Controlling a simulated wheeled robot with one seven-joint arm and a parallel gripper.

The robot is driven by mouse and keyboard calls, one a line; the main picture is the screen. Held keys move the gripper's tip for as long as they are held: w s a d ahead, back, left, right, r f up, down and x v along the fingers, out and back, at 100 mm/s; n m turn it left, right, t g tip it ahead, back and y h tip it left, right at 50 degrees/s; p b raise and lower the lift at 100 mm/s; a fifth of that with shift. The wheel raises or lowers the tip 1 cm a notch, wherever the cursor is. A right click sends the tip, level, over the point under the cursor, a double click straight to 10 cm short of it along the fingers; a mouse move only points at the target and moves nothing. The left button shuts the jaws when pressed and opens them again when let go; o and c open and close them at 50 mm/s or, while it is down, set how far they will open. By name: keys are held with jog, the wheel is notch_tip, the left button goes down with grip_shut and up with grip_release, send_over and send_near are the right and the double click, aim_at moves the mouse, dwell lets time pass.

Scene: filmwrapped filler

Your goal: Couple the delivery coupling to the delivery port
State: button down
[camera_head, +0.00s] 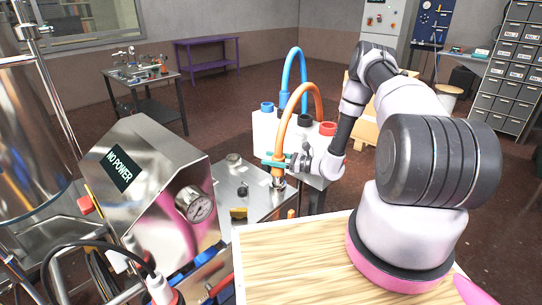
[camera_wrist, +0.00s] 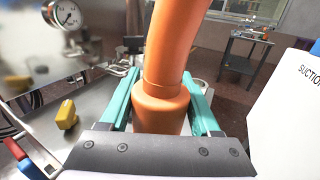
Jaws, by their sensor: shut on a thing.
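My gripper (camera_head: 274,163) is shut on an orange coupling (camera_wrist: 160,108) at the end of a thick orange hose (camera_head: 301,87). In the wrist view its teal fingers stand on both sides of the coupling, which looks upright. In the head view the gripper is over the right part of a steel worktop (camera_head: 238,204), with a small metal fitting (camera_head: 279,182) directly below the coupling. This may be the delivery port. The coupling's lower end is hidden in the wrist view, so I cannot tell whether it is seated or just above the fitting.
A steel machine (camera_head: 150,180) with a "NO POWER" display and a gauge (camera_head: 195,204) stands left of the worktop. A yellow handle (camera_wrist: 67,115) is left of the gripper. White containers (camera_head: 264,128) with coloured caps and a blue hose (camera_head: 285,75) stand close behind.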

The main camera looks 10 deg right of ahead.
jog(key=shift+f, duration=1.6)
jog(key=shift+f, duration=0.4)
jog(key=shift+c, duration=0.2)
grip_release()
